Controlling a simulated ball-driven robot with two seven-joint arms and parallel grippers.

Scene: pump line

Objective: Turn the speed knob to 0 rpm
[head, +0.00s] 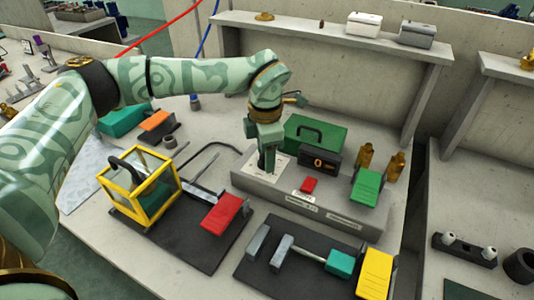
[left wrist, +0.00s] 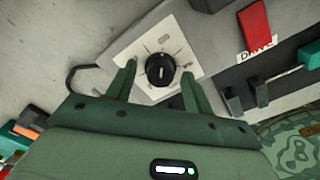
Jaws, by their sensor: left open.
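The speed knob (left wrist: 160,69) is a black round knob with a pale pointer line, on a white dial plate (left wrist: 143,47) with tick marks. In the left wrist view it sits between the two fingers of my left gripper (left wrist: 159,87), which is open with a gap on both sides. In the head view the left gripper (head: 267,168) points down over the dial plate (head: 246,167) and hides the knob. A dark display (head: 319,161) beside it shows an orange figure that looks like 0. My right gripper is not in view.
The grey console (head: 265,192) also bears a red switch (head: 309,184) and a green flap (head: 367,187). A green case (head: 315,135) stands behind. A yellow-framed box (head: 140,186) and a red flap (head: 221,214) are to the left. Brass fittings (head: 396,165) stand right.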

